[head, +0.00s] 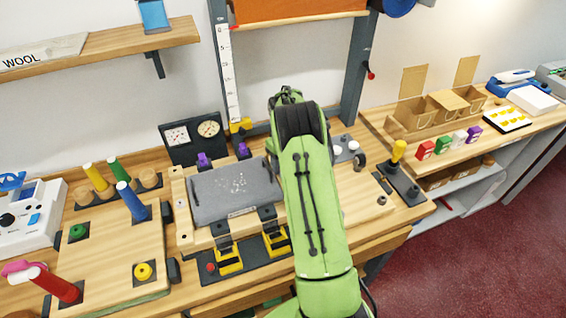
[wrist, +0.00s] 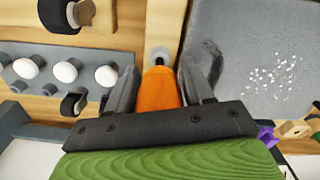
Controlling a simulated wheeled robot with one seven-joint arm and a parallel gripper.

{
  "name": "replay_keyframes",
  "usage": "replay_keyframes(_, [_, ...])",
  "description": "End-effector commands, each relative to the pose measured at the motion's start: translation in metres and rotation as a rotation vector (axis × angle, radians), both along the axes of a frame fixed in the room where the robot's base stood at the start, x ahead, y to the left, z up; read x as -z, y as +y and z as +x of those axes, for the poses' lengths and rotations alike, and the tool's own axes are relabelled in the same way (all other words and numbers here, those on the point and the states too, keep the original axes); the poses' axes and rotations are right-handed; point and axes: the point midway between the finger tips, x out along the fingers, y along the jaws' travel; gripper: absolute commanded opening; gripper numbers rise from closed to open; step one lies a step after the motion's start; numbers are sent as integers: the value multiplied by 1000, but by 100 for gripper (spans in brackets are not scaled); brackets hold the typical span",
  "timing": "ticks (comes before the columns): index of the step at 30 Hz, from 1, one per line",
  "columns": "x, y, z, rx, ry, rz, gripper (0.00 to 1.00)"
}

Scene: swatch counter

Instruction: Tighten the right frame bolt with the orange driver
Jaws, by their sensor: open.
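In the wrist view, my gripper (wrist: 160,73) is open, with one dark finger on each side of the orange driver (wrist: 158,90). The driver's orange handle lies between the fingers. Its far end meets a round grey bolt head (wrist: 159,56) on the light wood frame strip (wrist: 165,20); I cannot tell whether it is seated on it. The grey speckled pad (wrist: 270,50) lies right of the strip. In the head view, my green arm hides the gripper, the driver and this bolt; the grey pad (head: 225,192) shows left of the arm.
Beside the strip is a grey plate with several white knobs (wrist: 66,71) and black clamps (wrist: 72,104). In the head view, a yellow-handled tool (head: 398,150) stands at right, and yellow clamps (head: 230,262) sit in front of the pad. A gauge panel (head: 193,137) stands behind.

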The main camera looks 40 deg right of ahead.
Motion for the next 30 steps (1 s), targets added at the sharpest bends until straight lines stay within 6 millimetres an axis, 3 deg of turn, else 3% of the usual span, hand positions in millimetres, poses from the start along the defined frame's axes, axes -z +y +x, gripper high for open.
replay_keyframes(6, [0, 0, 0, -37, -1, -1, 52])
replay_keyframes(15, [0, 0, 0, -29, -1, 0, 8])
replay_keyframes(17, [-1, 0, 0, 27, -1, 2, 8])
replay_keyframes(30, [1, 1, 1, 1139, -2, 1, 7])
